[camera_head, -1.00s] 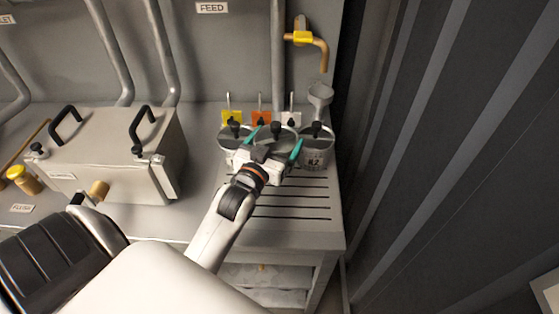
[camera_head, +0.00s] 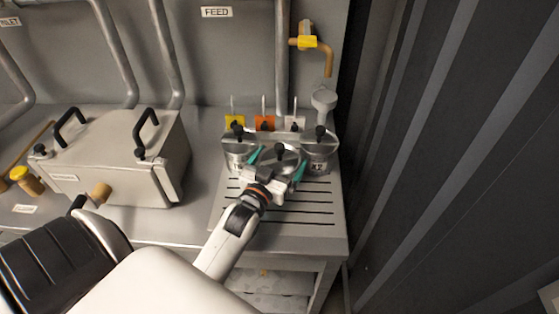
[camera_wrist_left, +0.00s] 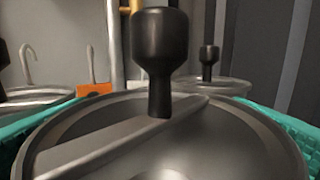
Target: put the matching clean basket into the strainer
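Three round metal baskets with black knobs are at the slatted rack: a left one (camera_head: 236,150), a middle one (camera_head: 289,158) and a right one (camera_head: 321,150) marked "X2". My left gripper (camera_head: 277,166) has its teal fingers on both sides of the middle basket, which sits nearer me than the other two. In the left wrist view the middle basket (camera_wrist_left: 215,145) fills the space between the fingers. I cannot tell if its bottom is off the rack. A grey box (camera_head: 105,160) with two black handles, perhaps the strainer, stands at the left, its top closed. My right gripper is out of view.
Yellow (camera_head: 234,121), orange (camera_head: 265,122) and white (camera_head: 295,123) tags stand behind the baskets. A funnel-like grey cup (camera_head: 323,100) is behind the right basket. Pipes line the back wall. The front slats (camera_head: 290,215) are bare.

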